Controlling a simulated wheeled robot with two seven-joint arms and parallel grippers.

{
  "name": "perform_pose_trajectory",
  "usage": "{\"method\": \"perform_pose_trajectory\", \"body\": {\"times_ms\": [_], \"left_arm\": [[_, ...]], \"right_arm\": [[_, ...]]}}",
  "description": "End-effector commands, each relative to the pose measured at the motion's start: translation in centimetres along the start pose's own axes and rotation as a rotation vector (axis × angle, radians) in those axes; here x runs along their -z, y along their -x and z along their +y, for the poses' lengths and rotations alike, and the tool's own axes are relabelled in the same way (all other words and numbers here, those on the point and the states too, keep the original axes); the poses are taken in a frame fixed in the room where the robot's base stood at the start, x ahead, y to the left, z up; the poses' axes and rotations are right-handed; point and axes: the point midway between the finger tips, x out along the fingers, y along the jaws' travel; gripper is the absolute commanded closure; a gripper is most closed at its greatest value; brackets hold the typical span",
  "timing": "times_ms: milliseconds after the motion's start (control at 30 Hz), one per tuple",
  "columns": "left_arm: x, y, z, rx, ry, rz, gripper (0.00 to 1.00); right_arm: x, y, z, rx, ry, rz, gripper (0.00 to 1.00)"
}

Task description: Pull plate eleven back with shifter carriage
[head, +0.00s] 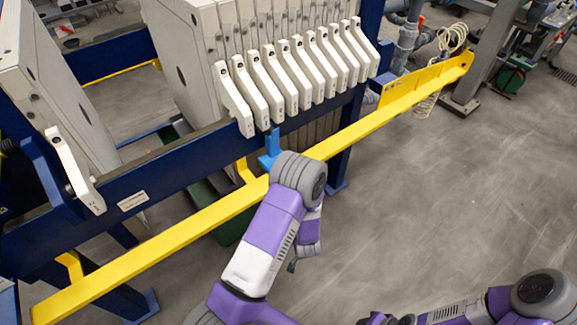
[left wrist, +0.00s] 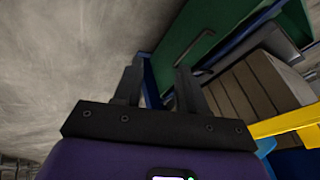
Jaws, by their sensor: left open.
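Several white filter plates hang in a row on the press, their slanted handles (head: 232,98) over the blue side beam. Their numbers are too small to read, so I cannot tell which is plate eleven. A light blue part (head: 269,150), seemingly the shifter carriage, sits at the beam below the nearest handles, partly hidden by my left wrist. A light blue piece (left wrist: 266,146) also shows at the right in the left wrist view. My left gripper (head: 293,264) hangs below the wrist, outside the yellow rail. Its fingers (left wrist: 157,75) are apart and empty. My right arm is at bottom right; its gripper is not clear.
The yellow rail (head: 200,222) runs diagonally along the press, close to my left wrist. A lone white handle (head: 75,170) stands on the left, with an open gap between it and the row. A green panel (left wrist: 205,40) lies beyond the left fingers. The floor at right is clear.

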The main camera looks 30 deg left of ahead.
Motion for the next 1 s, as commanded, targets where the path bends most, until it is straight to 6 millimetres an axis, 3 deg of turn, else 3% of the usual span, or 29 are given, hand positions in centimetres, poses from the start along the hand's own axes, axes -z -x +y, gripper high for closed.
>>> {"method": "perform_pose_trajectory", "body": {"times_ms": [33, 200, 400, 500, 633, 1000], "left_arm": [[2.6, -0.2, -2.0, 0.123, -0.075, 0.044, 0.59], [10.0, 2.0, -8.3, 0.532, -0.286, 0.078, 0.59], [15.3, 7.2, -11.4, 0.839, -0.405, -0.003, 0.59], [16.5, 8.9, -11.8, 0.909, -0.426, -0.044, 0.59], [17.0, 9.6, -12.3, 0.945, -0.436, -0.074, 0.59], [17.6, 6.4, -16.5, 0.946, -0.438, -0.079, 0.59]], "right_arm": [[0.0, 0.1, -0.1, 0.0, 0.0, 0.0, 0.71], [0.0, 0.3, -0.1, 0.0, 0.001, 0.0, 0.71], [0.0, 0.4, -0.2, 0.0, 0.001, 0.001, 0.71], [0.0, 0.5, -0.2, 0.001, 0.001, 0.001, 0.71], [0.0, 0.4, -0.2, 0.001, 0.001, 0.001, 0.71], [0.1, -0.7, 0.2, 0.0, 0.001, 0.001, 0.71]]}}
